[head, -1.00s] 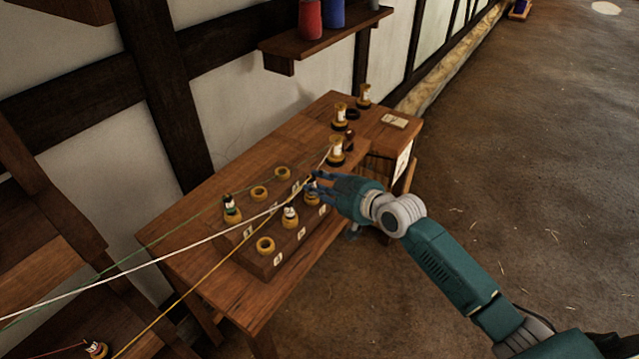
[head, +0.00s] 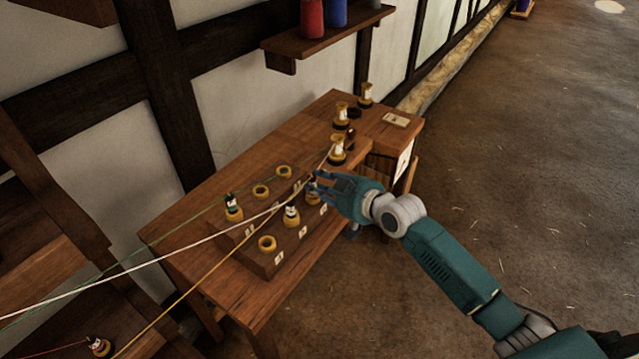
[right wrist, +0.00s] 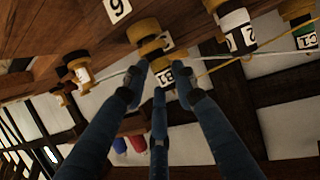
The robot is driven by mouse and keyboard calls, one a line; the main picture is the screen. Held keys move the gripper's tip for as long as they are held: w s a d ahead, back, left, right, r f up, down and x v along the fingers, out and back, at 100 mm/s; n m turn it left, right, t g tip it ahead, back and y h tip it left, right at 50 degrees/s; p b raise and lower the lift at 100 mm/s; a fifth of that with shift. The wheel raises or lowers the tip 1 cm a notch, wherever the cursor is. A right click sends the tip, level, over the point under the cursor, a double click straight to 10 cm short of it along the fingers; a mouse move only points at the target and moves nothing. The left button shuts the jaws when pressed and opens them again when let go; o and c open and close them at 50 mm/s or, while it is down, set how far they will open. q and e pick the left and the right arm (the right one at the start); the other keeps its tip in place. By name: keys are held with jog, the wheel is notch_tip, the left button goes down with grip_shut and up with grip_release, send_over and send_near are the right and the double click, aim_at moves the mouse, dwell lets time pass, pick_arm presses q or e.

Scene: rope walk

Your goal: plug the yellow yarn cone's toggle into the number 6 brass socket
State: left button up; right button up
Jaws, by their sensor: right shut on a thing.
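My right gripper (head: 316,182) is at the front right end of the wooden socket board (head: 285,262), beside the number 6 tag (head: 324,210). That tag also shows in the right wrist view (right wrist: 117,8). The gripper's blue fingers (right wrist: 158,92) are shut on a small brass-coloured toggle with a numbered white label (right wrist: 165,76). The toggle is in line with the brass socket (right wrist: 143,29) at number 6; I cannot tell whether it is seated. The yellow yarn (head: 205,277) runs from the gripper down to the lower left. My left gripper is not in view.
A white-banded toggle (head: 291,215) stands in the number 5 socket, and a green one (head: 233,208) stands in the back row. The number 4 socket (head: 267,243) is empty. A white rope (head: 150,262) crosses over the board. Several labelled bobbins (head: 338,150) stand behind the gripper.

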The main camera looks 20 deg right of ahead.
jog(key=shift+f+b, duration=0.3)
jog(key=shift+f, duration=0.05)
jog(key=o, duration=0.9)
jog(key=shift+s+d+r+p, duration=0.2)
jog(key=shift+s+r+p, duration=0.05)
jog(key=shift+s+p, duration=0.3)
jog(key=p+v, duration=0.6)
jog(key=v, duration=0.3)
jog(key=shift+s+d+r, duration=0.15)
jog(key=shift+s, duration=0.2)
